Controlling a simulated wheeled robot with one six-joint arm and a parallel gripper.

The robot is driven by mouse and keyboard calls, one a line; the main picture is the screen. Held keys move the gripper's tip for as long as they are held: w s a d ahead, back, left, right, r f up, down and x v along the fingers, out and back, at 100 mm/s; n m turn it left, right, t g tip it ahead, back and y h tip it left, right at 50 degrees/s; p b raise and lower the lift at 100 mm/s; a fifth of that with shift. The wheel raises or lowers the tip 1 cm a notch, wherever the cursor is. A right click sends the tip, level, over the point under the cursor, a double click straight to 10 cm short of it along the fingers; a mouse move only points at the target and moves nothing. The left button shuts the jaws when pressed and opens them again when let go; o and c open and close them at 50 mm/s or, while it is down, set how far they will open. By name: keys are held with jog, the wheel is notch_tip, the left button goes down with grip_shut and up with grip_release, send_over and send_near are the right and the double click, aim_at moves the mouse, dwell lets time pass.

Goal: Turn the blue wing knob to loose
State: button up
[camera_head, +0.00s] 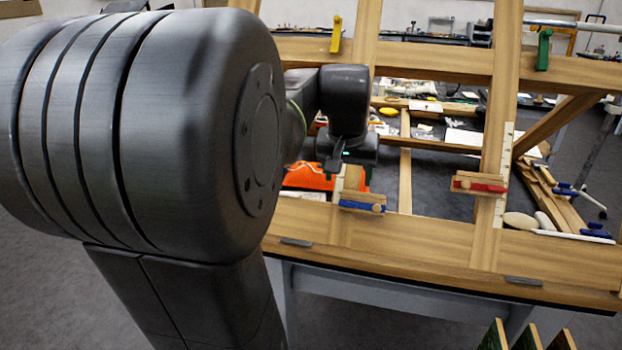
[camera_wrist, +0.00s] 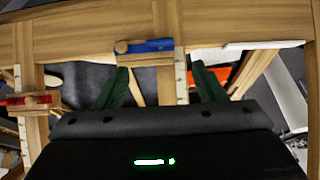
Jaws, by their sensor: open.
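The blue wing knob (camera_head: 362,206) sits on a small wooden block at the lower rail of the wooden frame. Its blue wing lies roughly crosswise, along the rail. In the wrist view the blue wing knob (camera_wrist: 146,46) is at the upper middle, just past the fingertips and a little left of midway between them. My gripper (camera_head: 336,165) is above and slightly left of the knob in the head view. In the wrist view my gripper (camera_wrist: 160,70) has its two dark green fingers spread apart, with nothing held. The fingers appear apart from the knob.
A red wing knob (camera_head: 482,186) sits on an upright to the right. Yellow (camera_head: 336,34) and green (camera_head: 544,50) knobs are on the upper rail. The wooden frame's rails and uprights (camera_head: 405,160) surround my gripper. An orange object (camera_head: 308,177) lies behind the lower rail.

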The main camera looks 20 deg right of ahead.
aim_at(348, 202)
jog(key=x, duration=0.9)
jog(key=shift+f, duration=0.35)
jog(key=shift+c, duration=0.4)
jog(key=c, duration=0.9)
